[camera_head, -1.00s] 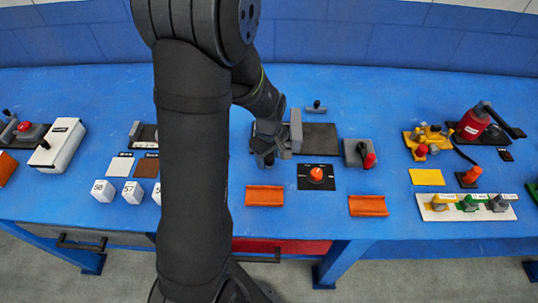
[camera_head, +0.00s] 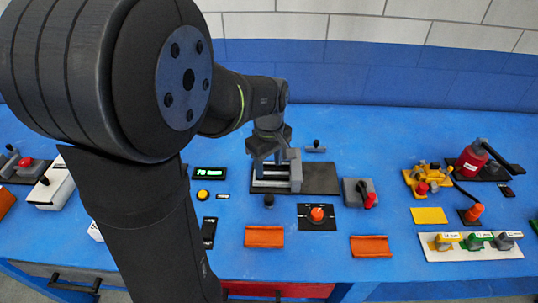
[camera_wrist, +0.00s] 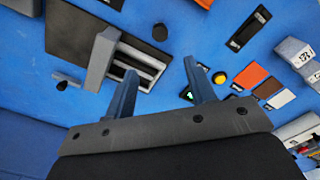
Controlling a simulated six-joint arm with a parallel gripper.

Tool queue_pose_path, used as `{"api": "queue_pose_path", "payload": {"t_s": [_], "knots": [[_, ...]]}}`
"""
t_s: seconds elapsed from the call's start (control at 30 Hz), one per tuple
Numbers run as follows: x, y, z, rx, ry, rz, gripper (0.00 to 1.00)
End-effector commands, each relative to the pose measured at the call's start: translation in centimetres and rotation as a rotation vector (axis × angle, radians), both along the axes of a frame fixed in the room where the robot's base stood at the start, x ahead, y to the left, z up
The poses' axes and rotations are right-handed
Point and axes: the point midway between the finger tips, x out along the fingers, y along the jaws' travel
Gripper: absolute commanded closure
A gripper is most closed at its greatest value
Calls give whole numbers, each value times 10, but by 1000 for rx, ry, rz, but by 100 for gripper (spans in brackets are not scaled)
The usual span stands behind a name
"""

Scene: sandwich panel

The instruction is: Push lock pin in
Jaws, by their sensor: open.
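A small grey bar with a black knob (camera_head: 316,147), possibly the lock pin, lies behind a dark plate (camera_head: 322,180). It also shows in the wrist view (camera_wrist: 63,82), left of my fingers. A grey slotted block (camera_head: 295,170) stands on the plate's left end; the wrist view shows its slots (camera_wrist: 140,66) close by my left finger. A small black knob (camera_head: 268,201) stands in front of the block. My gripper (camera_head: 265,155) is open and empty, above the block's left side. Its two fingers are spread apart in the wrist view (camera_wrist: 161,72).
An orange-red knob on a black plate (camera_head: 316,214) and a grey base with a red-tipped lever (camera_head: 360,192) stand to the right. Orange trays (camera_head: 264,237) lie in front. A yellow button (camera_head: 203,195) and a green display (camera_head: 209,173) are left.

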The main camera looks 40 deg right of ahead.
Motion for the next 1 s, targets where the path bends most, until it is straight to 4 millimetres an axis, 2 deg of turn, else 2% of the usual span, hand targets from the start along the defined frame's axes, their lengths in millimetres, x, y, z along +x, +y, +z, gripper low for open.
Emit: {"api": "queue_pose_path", "payload": {"t_s": [0.1,0.3,0.83,1.0], "knots": [[0,-1,17,-2,-1,0,50],[0,0,26,0,0,0,50],[0,0,26,0,0,0,50],[0,0,17,2,1,0,50]]}}
